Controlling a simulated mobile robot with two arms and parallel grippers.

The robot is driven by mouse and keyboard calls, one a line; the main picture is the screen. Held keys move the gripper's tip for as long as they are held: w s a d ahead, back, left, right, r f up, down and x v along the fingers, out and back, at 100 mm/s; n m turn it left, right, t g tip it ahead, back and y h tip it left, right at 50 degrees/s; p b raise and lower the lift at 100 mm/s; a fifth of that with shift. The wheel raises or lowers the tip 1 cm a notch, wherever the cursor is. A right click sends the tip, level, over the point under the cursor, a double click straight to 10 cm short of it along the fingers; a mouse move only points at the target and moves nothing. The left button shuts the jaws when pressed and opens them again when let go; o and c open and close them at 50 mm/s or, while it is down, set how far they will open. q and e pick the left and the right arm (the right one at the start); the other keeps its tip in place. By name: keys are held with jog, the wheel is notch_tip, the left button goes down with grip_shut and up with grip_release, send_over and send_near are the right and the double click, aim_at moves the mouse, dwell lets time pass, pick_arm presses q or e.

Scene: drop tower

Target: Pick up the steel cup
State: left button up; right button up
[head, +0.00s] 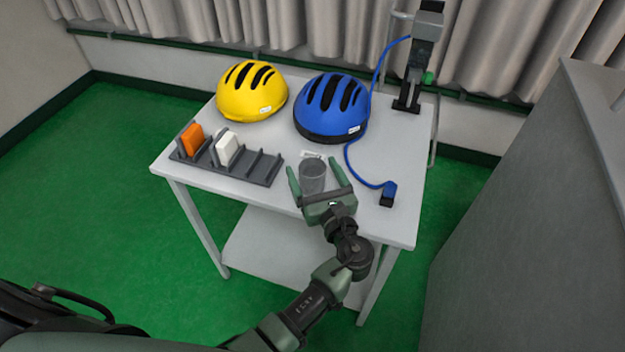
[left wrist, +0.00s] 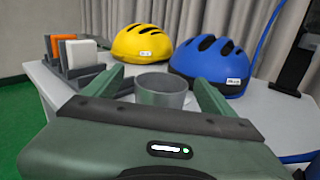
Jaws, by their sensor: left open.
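The steel cup (head: 313,176) is a grey cylinder standing upright near the front of the white table (head: 400,225). My left gripper (head: 316,168) is open, with one finger on each side of the cup. Its green fingers reach past the cup and show gaps to it in the head view. In the left wrist view the cup (left wrist: 162,88) shows its round open rim between the two fingers (left wrist: 160,85). Its lower part is hidden behind the gripper body. My right gripper is not in view.
A yellow helmet (head: 251,92) and a blue helmet (head: 331,105) sit behind the cup. A grey rack (head: 262,168) with an orange block (head: 192,138) and a white block (head: 228,148) stands left. A blue cable (head: 358,172) with a black end (head: 387,195) lies right. A black stand (head: 410,90) is behind.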

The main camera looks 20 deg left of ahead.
aim_at(309, 160)
pick_arm(q)
jog(key=b+x, duration=0.1)
jog(key=x, duration=0.3)
jog(key=shift+w+d+f, duration=0.1)
jog(key=shift+f, duration=0.05)
jog(key=c, duration=1.5)
